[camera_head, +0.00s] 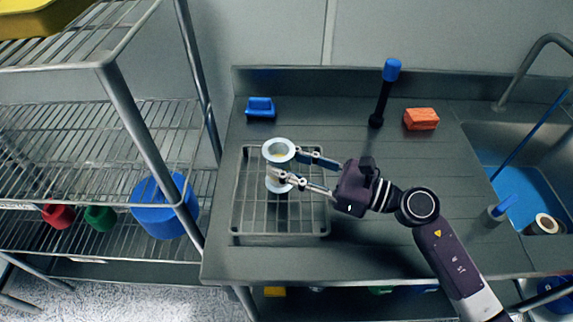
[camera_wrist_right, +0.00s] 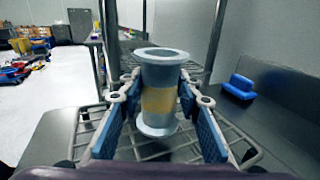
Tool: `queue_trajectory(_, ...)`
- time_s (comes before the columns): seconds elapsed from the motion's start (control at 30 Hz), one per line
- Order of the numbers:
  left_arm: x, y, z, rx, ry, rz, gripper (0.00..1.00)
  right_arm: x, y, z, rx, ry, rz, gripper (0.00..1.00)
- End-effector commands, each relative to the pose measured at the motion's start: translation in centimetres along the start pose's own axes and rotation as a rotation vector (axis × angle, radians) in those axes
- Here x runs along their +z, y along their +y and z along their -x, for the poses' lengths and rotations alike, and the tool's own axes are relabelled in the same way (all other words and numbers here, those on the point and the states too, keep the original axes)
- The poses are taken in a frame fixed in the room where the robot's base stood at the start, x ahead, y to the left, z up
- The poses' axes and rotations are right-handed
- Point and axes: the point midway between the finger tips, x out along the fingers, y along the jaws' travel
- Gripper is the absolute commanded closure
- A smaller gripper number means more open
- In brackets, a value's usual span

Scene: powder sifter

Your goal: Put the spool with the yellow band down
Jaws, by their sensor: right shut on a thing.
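The spool with the yellow band (camera_wrist_right: 158,101) is pale blue-grey, upright, with a wide flange at each end. In the head view its top flange (camera_head: 268,147) shows over the wire rack (camera_head: 236,205) on the steel counter. My right gripper (camera_head: 288,168) is shut on the spool, one finger on each side of its middle. In the right wrist view the lower flange is over the rack's wires; I cannot tell whether it touches them. My left gripper is not in view.
A blue block (camera_head: 260,108) lies behind the rack. A blue-topped black post (camera_head: 382,95) and an orange sponge (camera_head: 421,119) are farther right. The sink (camera_head: 480,135) is at the right. Wire shelving (camera_head: 150,140) stands at the left.

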Motion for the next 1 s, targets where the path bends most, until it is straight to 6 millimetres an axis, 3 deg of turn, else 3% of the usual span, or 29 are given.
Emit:
queue_trajectory(0.47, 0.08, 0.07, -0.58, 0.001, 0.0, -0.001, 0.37, -1.05, 0.01, 0.01, 0.0, -0.003, 0.002, 0.99)
queue_trajectory(0.5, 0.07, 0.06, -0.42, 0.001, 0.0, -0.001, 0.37, -0.97, 0.02, 0.01, 0.0, -0.001, 0.001, 0.66)
queue_trajectory(0.63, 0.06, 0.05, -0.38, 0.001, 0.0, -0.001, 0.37, -0.94, 0.01, 0.01, 0.0, -0.001, 0.001, 0.51)
queue_trajectory(1.0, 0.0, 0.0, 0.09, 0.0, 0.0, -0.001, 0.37, -0.49, 0.0, 0.01, 0.0, -0.001, 0.001, 0.51)
